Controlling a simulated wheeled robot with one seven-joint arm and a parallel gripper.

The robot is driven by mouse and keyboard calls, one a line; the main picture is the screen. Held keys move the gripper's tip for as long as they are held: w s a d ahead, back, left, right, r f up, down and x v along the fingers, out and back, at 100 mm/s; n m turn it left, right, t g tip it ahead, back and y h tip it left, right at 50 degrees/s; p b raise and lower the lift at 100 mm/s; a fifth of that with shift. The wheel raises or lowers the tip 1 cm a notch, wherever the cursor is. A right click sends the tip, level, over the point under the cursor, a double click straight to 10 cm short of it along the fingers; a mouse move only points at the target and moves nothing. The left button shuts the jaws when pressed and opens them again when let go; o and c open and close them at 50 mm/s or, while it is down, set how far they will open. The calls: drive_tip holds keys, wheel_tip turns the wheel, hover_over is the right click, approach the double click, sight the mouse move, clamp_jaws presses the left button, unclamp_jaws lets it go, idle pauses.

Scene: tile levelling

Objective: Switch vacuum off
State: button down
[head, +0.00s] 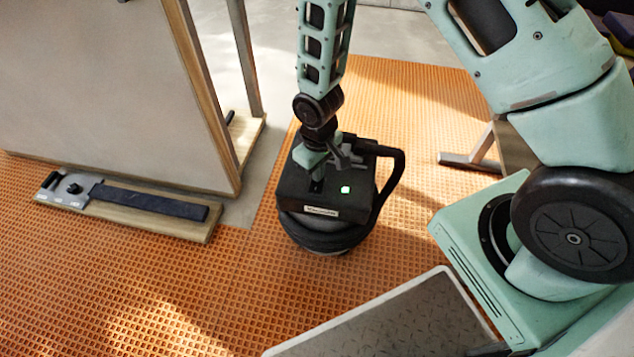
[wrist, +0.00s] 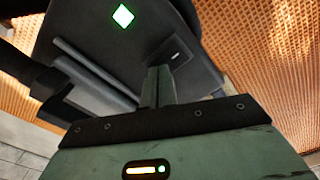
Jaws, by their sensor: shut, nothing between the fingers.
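The vacuum (head: 325,205) is a dark box-shaped device on a round base, with a looped handle (head: 396,180) on its right. It stands on the orange floor in the middle of the head view. A green light (head: 345,190) glows on its top, and the light also shows in the wrist view (wrist: 123,16). My gripper (head: 317,184) is shut with nothing held and points down at the vacuum's top, left of the light. In the wrist view my gripper's fingers (wrist: 160,88) reach a small dark plate with a pale mark (wrist: 178,55). I cannot tell whether they touch it.
Orange waffle matting (head: 120,300) covers the floor, open at the front left. A wood-and-metal stand (head: 475,160) is at the right.

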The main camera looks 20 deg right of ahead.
drive_tip(key=shift+f, duration=0.15)
wheel_tip(320, 180, up, 7)
drive_tip(key=p, duration=0.6)
idle(0.3)
idle(0.5)
drive_tip(key=s+a+r+n, duration=0.1)
drive_tip(key=s+a+r, duration=0.2)
drive_tip(key=r, duration=0.5)
drive_tip(key=s+a+r, duration=0.3)
drive_tip(key=r, duration=0.4)
drive_tip(key=s+r+n, duration=0.2)
drive_tip(key=s+r, duration=1)
drive_tip(key=s, duration=0.2)
wheel_tip(320, 180, up, 26)
drive_tip(key=p, duration=2.6)
drive_tip(key=shift+a+y, duration=0.15)
drive_tip(key=shift+y, duration=0.15)
